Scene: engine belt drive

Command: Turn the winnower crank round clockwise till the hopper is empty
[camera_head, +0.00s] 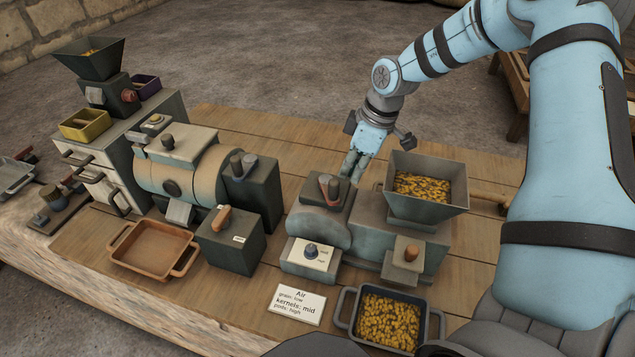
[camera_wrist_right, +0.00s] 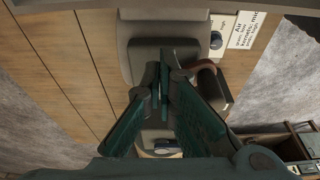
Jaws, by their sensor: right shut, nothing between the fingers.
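The grey-green winnower (camera_head: 372,235) stands on the right half of the wooden bench. Its square hopper (camera_head: 425,207) holds a heap of yellow-brown pieces. A small red-brown handle, which looks like the crank (camera_head: 329,187), is on top of the dark block at the winnower's left end. My right gripper (camera_head: 357,168) is shut and empty just behind and right of this block. In the right wrist view its closed fingertips (camera_wrist_right: 165,72) are over the dark block, with a brown curved handle (camera_wrist_right: 212,72) to their right. I cannot tell whether they touch. My left gripper is not in view.
A dial (camera_head: 311,249) and an air-setting card (camera_head: 297,304) are at the front. A grey tray (camera_head: 345,308) of yellow-brown pieces stands below the winnower. An empty orange tray (camera_head: 116,238), a round drum machine (camera_head: 180,178) and a second hopper machine (camera_head: 90,62) are left.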

